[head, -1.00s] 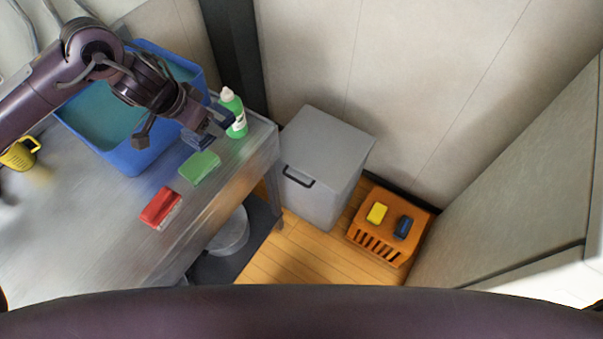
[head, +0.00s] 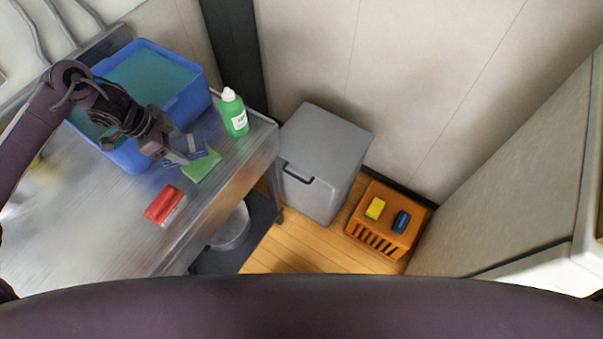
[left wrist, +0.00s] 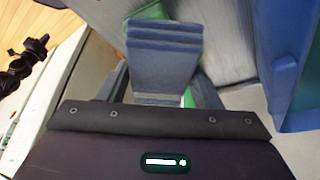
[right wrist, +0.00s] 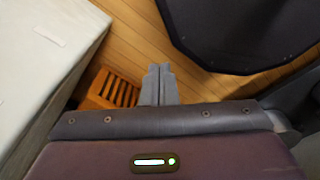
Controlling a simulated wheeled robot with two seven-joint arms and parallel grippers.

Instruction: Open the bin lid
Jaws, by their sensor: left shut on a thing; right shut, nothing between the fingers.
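The grey bin (head: 312,195) stands on the floor right of the metal table. Its flat grey lid (head: 328,130) lies closed on top, with a dark handle (head: 298,174) at the front edge. My left gripper (head: 188,150) is over the table, away from the bin, near the green sponge.
The table carries a blue tub (head: 195,103), a green bottle (head: 235,113), a green sponge (head: 203,167) and a red brush (head: 164,205). An orange crate (head: 376,240) with a yellow block (head: 375,208) and a dark blue block (head: 401,222) stands right of the bin.

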